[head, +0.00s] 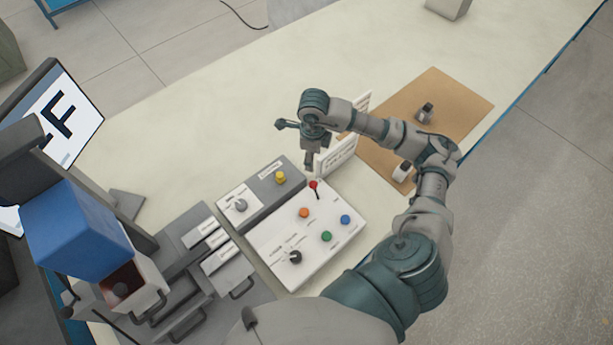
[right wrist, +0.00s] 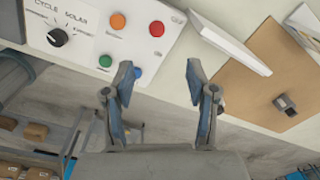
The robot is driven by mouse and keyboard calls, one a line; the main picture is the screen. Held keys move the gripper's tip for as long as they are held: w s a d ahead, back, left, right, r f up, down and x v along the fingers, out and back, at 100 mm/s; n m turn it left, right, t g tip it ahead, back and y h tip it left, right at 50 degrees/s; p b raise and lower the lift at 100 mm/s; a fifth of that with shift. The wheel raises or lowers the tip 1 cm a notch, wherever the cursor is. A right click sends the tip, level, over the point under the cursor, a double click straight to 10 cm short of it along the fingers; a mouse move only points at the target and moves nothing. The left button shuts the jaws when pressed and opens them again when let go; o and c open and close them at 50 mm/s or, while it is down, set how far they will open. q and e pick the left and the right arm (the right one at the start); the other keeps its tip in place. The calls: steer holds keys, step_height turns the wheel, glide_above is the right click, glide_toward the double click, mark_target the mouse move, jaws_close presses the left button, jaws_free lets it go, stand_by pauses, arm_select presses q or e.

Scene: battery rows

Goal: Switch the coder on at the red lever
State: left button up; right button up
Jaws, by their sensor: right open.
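The red lever (head: 313,185) stands at the upper edge of a white control panel (head: 279,238), and its red knob also shows in the right wrist view (right wrist: 156,28). My right gripper (head: 308,163) is above and just beyond the lever in the head view, apart from it. In the right wrist view my right gripper (right wrist: 159,88) is open with nothing between its fingers; the red knob lies ahead of the gap. The coder's identity is unclear; a machine with a blue block (head: 78,230) stands at the left. My left gripper is not in view.
The panel also bears an orange button (head: 304,212), a green button (head: 326,236), a blue button (head: 346,219) and a black knob (head: 295,257). A white sign (head: 338,155) stands close beside my right gripper. A screen (head: 70,115) shows a letter F.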

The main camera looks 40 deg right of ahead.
mark_target(313, 182)
steer(key=f, duration=0.5)
steer(key=f+p, duration=0.1)
steer(key=f, duration=1)
steer(key=shift+s+d, duration=0.2)
steer(key=shift+s, duration=0.05)
steer(key=shift+a+f+p, duration=0.15)
steer(key=shift+f+p, duration=0.15)
steer(key=shift+f, duration=0.1)
jaws_close()
